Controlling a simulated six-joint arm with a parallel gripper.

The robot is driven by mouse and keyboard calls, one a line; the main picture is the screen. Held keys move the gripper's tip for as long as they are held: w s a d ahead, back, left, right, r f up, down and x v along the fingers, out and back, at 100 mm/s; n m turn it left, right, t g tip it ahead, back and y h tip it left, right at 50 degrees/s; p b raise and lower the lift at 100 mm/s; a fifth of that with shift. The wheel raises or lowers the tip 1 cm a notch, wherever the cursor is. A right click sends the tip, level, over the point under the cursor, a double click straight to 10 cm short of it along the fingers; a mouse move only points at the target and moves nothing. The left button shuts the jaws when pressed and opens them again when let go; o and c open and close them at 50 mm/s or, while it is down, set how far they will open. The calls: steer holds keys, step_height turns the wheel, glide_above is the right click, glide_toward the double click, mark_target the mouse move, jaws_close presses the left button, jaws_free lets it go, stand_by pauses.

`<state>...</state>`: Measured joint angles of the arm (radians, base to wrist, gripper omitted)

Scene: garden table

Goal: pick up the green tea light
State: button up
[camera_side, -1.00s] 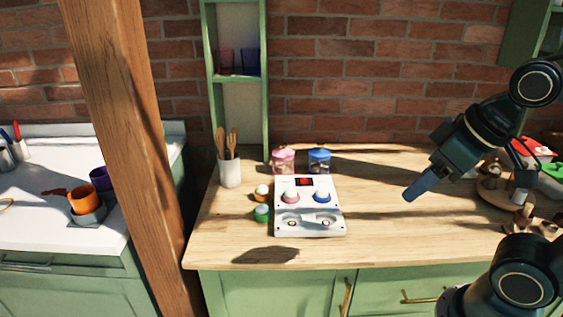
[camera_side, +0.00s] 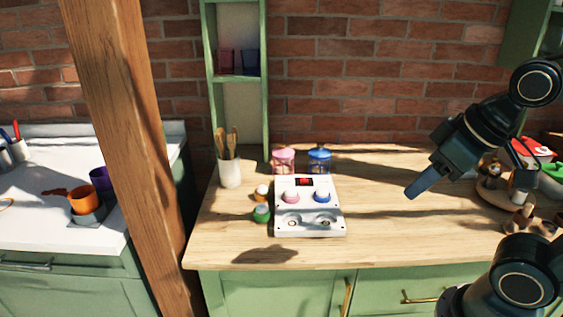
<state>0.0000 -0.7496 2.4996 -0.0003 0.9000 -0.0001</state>
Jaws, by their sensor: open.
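The green tea light (camera_side: 262,213) stands on the wooden counter, just left of a white panel. It looks like a small green cup with a pale top. My gripper (camera_side: 416,191) hangs in the air to the right of the panel, well apart from the tea light. It points down and to the left, is open, and nothing shows between its fingers. The fingers overlap in this view, so the gap between them is hidden.
The white panel (camera_side: 309,222) holds a pink and a blue tea light. A yellow tea light (camera_side: 262,192) stands behind the green one. Pink (camera_side: 283,160) and blue (camera_side: 319,160) jars and a utensil pot (camera_side: 230,173) stand behind. The counter between panel and gripper is clear.

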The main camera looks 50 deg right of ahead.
steer(key=shift+w+r, duration=0.1)
steer(key=w+a+r+n+g+y, duration=0.1)
steer(key=w+a+r+n+y, duration=0.3)
steer(key=w, duration=0.7)
steer(key=w+r+n+g+h, duration=0.15)
steer(key=w+n, duration=0.35)
steer(key=w, duration=0.7)
steer(key=w+d+f+n+g, duration=0.1)
steer(key=w+d+f+n, duration=0.1)
steer(key=w+f, duration=0.3)
steer(key=w+d+f+n+g+y, duration=0.1)
steer(key=w+d+f+n, duration=0.2)
steer(key=w+f+n, duration=0.2)
steer(key=w+d+f+n+g+y, duration=0.1)
steer(key=w+d+f+n, duration=0.1)
steer(key=w+f, duration=0.3)
step_height(320, 180, down, 3)
steer(key=shift+w+d+r+n+g, duration=0.2)
steer(key=shift+n+g, duration=0.15)
steer(key=shift+n, duration=0.35)
steer(key=shift+a+f, duration=0.1)
steer(key=shift+a, duration=0.1)
